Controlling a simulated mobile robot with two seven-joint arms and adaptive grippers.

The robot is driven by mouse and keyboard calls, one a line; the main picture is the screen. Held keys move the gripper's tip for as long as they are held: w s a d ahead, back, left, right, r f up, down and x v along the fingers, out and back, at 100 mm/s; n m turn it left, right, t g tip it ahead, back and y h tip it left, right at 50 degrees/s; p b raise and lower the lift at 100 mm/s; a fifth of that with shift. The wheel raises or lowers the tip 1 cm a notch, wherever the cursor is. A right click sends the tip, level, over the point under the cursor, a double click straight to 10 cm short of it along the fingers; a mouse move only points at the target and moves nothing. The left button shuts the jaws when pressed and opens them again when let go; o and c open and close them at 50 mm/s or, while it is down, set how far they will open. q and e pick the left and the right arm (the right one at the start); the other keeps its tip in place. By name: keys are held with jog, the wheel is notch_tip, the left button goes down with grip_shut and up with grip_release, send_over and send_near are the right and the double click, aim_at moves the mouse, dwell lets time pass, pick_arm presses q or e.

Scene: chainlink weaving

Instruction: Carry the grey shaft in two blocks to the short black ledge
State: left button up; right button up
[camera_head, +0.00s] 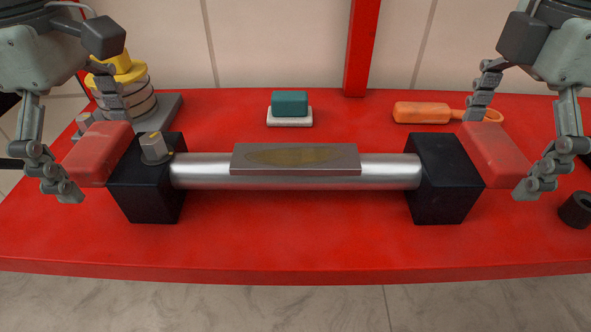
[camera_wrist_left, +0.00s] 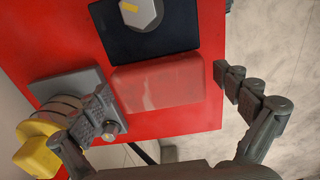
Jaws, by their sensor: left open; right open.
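The grey shaft (camera_head: 206,170) lies level across the red table, its ends in two black blocks, one left (camera_head: 148,202) and one right (camera_head: 442,195). A red handle juts outward from the left block (camera_head: 97,160) and another from the right block (camera_head: 492,158). My left gripper (camera_head: 90,146) is open, its fingers on either side of the left handle. The left wrist view shows this handle (camera_wrist_left: 158,86) between the spread fingers. My right gripper (camera_head: 497,152) is open around the right handle. I cannot make out a short black ledge.
A grey plate (camera_head: 245,166) with a brownish patch sits at the shaft's middle. A teal block on a white base (camera_head: 290,116), an orange tool (camera_head: 421,113) and a ringed yellow stack (camera_head: 135,90) stand behind. A black cylinder (camera_head: 576,211) is at right. The front strip is clear.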

pick_arm(q)
jog(key=c, duration=1.9)
pick_arm(e)
jog(key=c, duration=1.9)
pick_arm(q)
jog(key=shift+w+r, duration=0.15)
jog(key=shift+r, duration=0.05)
pick_arm(e)
jog(key=shift+w+r, duration=0.15)
jog(key=shift+r, duration=0.05)
